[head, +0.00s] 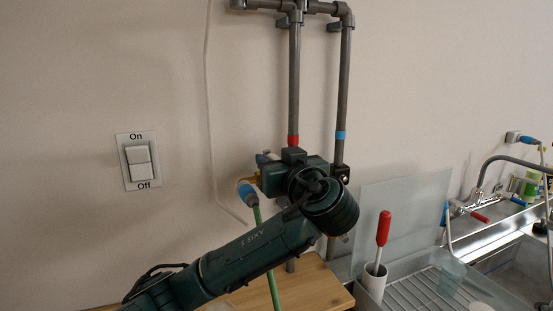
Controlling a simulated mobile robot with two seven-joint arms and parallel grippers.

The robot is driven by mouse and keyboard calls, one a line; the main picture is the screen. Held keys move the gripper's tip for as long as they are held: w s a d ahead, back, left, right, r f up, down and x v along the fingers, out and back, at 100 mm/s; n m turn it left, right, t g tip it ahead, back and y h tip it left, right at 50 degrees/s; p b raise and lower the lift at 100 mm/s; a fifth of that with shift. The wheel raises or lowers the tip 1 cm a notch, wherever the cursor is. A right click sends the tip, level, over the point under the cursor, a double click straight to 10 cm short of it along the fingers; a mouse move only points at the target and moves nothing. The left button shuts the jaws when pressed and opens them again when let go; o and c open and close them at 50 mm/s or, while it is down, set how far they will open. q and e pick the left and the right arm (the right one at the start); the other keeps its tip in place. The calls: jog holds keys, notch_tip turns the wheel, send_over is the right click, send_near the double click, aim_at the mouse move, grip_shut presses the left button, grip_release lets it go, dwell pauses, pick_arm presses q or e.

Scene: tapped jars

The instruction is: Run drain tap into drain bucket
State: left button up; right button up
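A small brass tap (251,181) sticks out to the left below the red-banded pipe. I cannot tell if this is the drain tap. My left gripper (268,165) is up at the pipes, right beside the brass tap. My wrist and forearm cover much of the pipework there. Its fingers are mostly hidden, so whether they are open or shut on something does not show. No drain bucket shows. My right gripper is not in view.
A wooden counter (318,282) lies below the pipes. To the right are a metal sink with a drying rack (425,290), a white cup (374,283) with a red-handled brush (383,228), and a clear panel (405,210). An On/Off switch (138,160) is on the left wall.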

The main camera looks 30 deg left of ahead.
pick_arm(q)
jog(key=shift+c, duration=0.6)
grip_shut()
